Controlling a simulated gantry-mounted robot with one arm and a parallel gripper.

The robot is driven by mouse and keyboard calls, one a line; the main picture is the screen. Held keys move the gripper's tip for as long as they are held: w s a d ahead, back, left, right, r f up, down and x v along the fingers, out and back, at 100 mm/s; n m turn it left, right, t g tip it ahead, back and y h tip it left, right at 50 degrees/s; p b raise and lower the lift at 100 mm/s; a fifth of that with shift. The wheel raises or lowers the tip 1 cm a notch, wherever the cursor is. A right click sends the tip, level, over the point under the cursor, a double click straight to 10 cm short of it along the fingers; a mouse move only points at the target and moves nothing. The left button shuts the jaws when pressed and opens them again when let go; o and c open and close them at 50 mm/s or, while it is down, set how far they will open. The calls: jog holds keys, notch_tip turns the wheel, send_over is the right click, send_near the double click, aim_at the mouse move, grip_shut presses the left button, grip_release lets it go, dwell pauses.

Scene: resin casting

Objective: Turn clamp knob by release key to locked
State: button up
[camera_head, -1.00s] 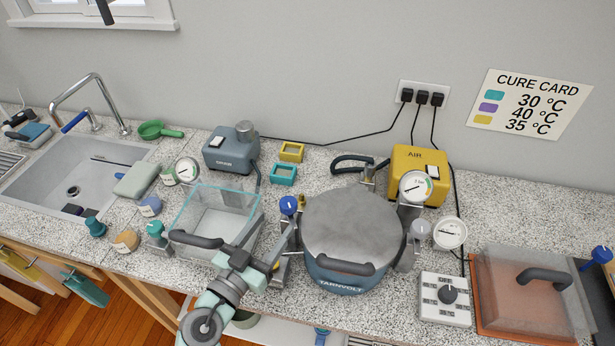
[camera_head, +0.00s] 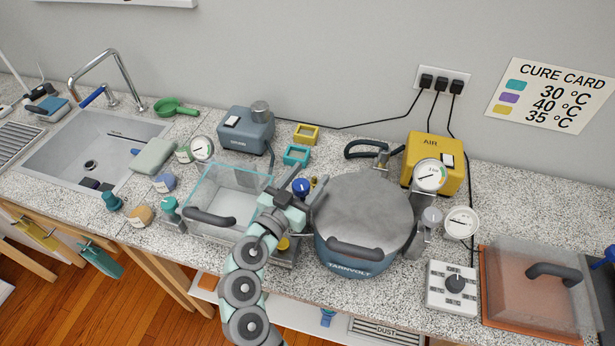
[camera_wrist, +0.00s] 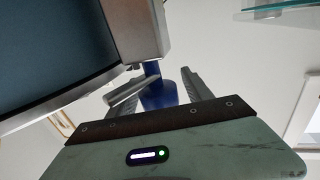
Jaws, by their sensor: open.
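A blue clamp knob (camera_head: 301,187) with a white mark stands at the left side of the grey pressure pot (camera_head: 362,215). My gripper (camera_head: 305,181) is at this knob, its fingers open on either side. In the wrist view the blue knob (camera_wrist: 158,93) shows between and beyond the two spread fingers (camera_wrist: 165,82), beside the pot's dark wall. Whether a finger touches it, I cannot tell. A grey knob (camera_head: 431,215) is on the pot's right clamp. No release key can be clearly made out.
A clear-walled tank (camera_head: 225,205) with a dark handle stands left of my gripper. A yellow knob (camera_head: 284,243) is just below it. A yellow AIR pump (camera_head: 432,160) is behind the pot; a dial box (camera_head: 452,288) and a lidded orange tray (camera_head: 530,285) are to the right.

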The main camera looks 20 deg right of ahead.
jog(key=shift+c, duration=0.5)
grip_shut()
